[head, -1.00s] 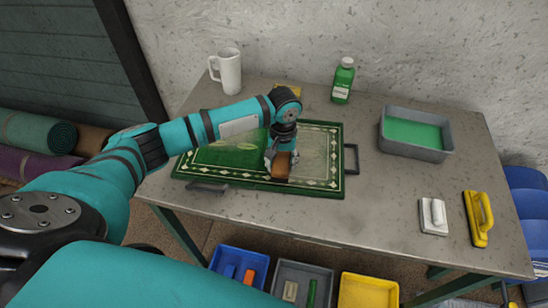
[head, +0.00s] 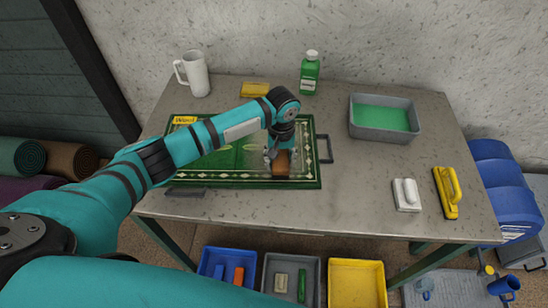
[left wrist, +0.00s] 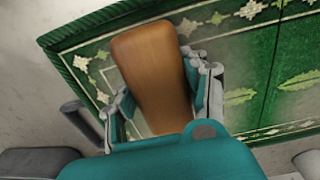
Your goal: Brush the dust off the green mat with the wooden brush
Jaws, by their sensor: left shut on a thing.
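The green mat (head: 235,160) lies flat on the metal table, with a patterned cream border and a dark frame with side handles. It also shows in the left wrist view (left wrist: 250,100), where pale dust lies beside the brush and clearer green at the right. The wooden brush (head: 282,164) is low over the right part of the mat. Its brown back fills the middle of the left wrist view (left wrist: 150,65). My left gripper (head: 281,153) is shut on the brush from both sides. The bristles are hidden, so contact cannot be told. My right gripper is not in view.
A grey tub of green liquid (head: 385,118), a white scrubber (head: 406,194) and a yellow brush (head: 447,192) stand to the right. A white mug (head: 193,72), yellow sponge (head: 255,89) and green bottle (head: 310,73) stand behind. Bins (head: 357,284) sit below the front edge.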

